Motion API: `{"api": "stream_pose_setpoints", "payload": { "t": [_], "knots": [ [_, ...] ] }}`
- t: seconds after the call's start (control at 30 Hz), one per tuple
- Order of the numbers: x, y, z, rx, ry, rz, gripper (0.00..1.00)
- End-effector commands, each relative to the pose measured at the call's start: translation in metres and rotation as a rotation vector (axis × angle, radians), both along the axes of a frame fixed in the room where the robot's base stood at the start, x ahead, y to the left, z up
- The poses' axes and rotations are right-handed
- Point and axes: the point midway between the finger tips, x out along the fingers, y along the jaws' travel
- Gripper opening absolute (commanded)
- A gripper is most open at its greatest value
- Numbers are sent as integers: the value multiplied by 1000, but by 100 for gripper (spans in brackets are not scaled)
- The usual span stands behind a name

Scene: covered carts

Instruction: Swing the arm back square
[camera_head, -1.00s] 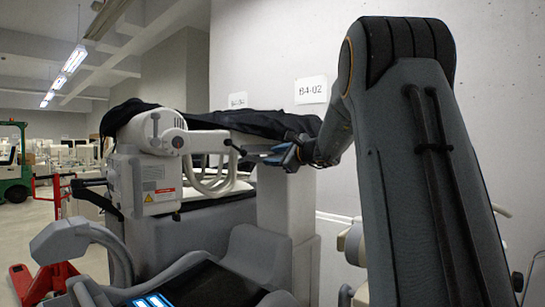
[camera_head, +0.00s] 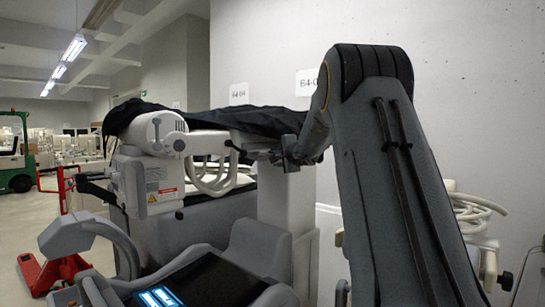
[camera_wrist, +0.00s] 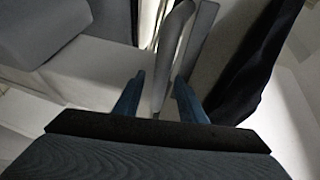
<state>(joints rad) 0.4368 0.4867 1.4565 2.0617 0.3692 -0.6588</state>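My gripper (camera_head: 286,157) is in front of the covered cart (camera_head: 215,215), beside a short horizontal arm (camera_head: 245,150) at the cart's upper right. In the wrist view its blue fingers (camera_wrist: 160,84) stand apart. A light grey bar (camera_wrist: 172,45) runs lengthwise between them, with small gaps seeming to show on both sides. I cannot tell if this bar is the cart's horizontal arm. In the head view the gripper hides the right end of that arm, so its exact angle is unclear.
A black cover (camera_head: 215,118) drapes over the cart top. A grey wall with label signs (camera_head: 239,93) stands close behind. A red pallet jack (camera_head: 55,265) is at left, and coiled white hoses (camera_head: 475,212) hang at right. Open floor lies far left.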

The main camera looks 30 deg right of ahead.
Motion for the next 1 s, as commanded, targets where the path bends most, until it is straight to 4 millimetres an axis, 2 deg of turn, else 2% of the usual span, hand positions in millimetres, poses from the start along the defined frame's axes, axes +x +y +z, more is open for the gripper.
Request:
{"api": "stream_pose_setpoints", "payload": {
  "t": [0.2,0.4,0.6,0.9,1.0],
  "knots": [
    [28,-2,-3,1,1,2,37],
    [46,-5,-7,0,0,1,37],
    [55,-5,-9,0,-1,1,37],
    [56,-5,-10,0,-1,1,37],
    [56,-5,-10,0,-1,1,20]
  ]
}}
